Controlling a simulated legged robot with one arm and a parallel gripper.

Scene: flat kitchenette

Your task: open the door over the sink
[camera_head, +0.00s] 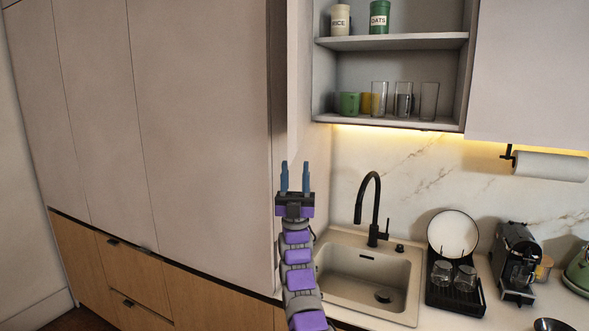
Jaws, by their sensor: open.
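The cabinet over the sink (391,42) stands open to view, with its shelves uncovered. A narrow pale panel (300,70) runs along its left side, seen nearly edge-on; it looks like the door swung outward, but I cannot tell for sure. The sink (368,270) with a black tap (375,205) is below. My gripper (295,165) is open and empty, fingers pointing up, left of the tap and below the pale panel. I see no contact with the panel. No handle shows on it.
Tall cupboard fronts (195,130) fill the left. A closed wall cabinet (530,70) and a paper roll (550,166) are at right. A dish rack (456,290) and coffee machine (517,262) stand right of the sink. Jars and glasses (403,100) stand on the shelves.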

